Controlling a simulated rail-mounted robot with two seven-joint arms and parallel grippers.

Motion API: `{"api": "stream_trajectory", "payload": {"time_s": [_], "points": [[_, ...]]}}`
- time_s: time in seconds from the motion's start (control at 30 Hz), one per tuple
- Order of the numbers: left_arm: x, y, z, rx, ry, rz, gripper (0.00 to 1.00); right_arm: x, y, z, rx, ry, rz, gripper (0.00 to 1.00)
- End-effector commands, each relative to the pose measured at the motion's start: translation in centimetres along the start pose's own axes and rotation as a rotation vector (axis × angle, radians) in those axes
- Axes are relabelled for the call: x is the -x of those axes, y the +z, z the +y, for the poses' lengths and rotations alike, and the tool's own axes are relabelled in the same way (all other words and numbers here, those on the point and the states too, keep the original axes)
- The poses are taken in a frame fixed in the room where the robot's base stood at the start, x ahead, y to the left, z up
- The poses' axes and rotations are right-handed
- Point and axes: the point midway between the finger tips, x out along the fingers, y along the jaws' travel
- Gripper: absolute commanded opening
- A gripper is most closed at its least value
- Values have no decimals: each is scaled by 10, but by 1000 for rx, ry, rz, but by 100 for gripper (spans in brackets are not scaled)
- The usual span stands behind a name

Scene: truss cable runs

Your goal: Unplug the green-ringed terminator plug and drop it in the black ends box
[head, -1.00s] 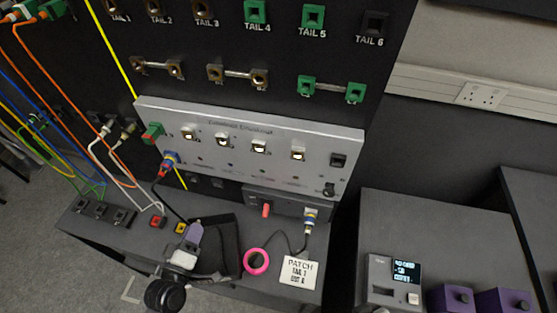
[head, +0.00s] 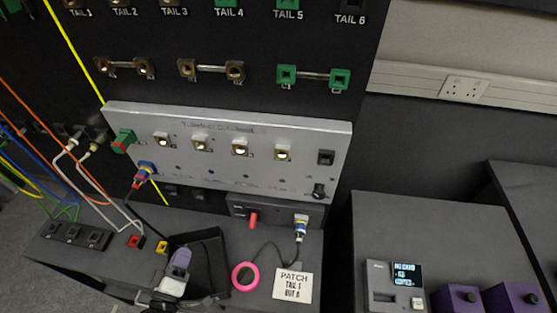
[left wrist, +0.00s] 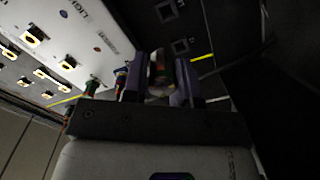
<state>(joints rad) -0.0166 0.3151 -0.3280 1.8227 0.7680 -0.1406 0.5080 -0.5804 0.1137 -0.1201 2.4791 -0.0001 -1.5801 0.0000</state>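My left gripper (head: 181,257) is at the left side of the black ends box (head: 217,250), a dark open box on the grey bench. In the left wrist view its two purple-grey fingers (left wrist: 160,82) stand close on either side of a short round plug (left wrist: 160,70), which I take for the terminator plug. The plug is dim; its pale and brownish-red parts show, but a green ring cannot be made out. My right gripper is not in view.
A silver panel (head: 230,125) with ports stands behind the bench, with a green-and-red fitting (head: 123,141) and a blue-and-red plug (head: 146,171) at its left. A pink ring (head: 244,277) and a patch card (head: 293,284) lie right of the box. Loose cables hang at left.

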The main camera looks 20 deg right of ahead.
Motion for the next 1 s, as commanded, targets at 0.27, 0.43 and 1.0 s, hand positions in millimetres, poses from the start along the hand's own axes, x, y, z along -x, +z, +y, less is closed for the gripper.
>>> {"api": "stream_trajectory", "payload": {"time_s": [0.27, 0.43, 1.0], "points": [[0, 0, 0, 0, 0, 0, 54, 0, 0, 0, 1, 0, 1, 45], [0, 0, 0, 0, 0, 0, 54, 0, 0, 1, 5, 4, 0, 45], [78, 1, -1, -1, -3, -3, 54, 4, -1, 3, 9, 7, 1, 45]]}}
